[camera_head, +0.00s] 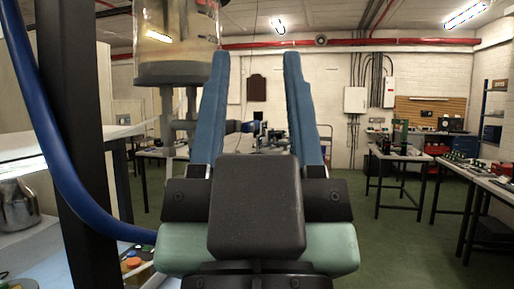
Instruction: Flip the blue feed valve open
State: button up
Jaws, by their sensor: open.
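My gripper (256,55) is in the middle of the view, its two blue fingers pointing up and away from me. The fingers are well apart and nothing is held between them. A clear cylinder (176,22) with a grey base (176,72) hangs at the upper left, on grey stems behind and left of the left finger. A small bluish-grey part (233,126) shows just right of the left finger, level with a fitting (183,124) on the stems. I cannot tell whether it is the feed valve; the left finger hides what lies between.
A thick blue hose (55,150) curves down the left side past a dark post (80,150). A metal vessel (19,205) stands on a shelf at the left. Benches (398,155) with equipment stand at the right. Open green floor (375,235) lies between.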

aim_at(248, 127)
jog(key=k, duration=1.2)
jog(key=u, duration=1.9)
jog(key=i+l, duration=0.1)
jog(key=l, duration=4.3)
jog(key=i, duration=0.05)
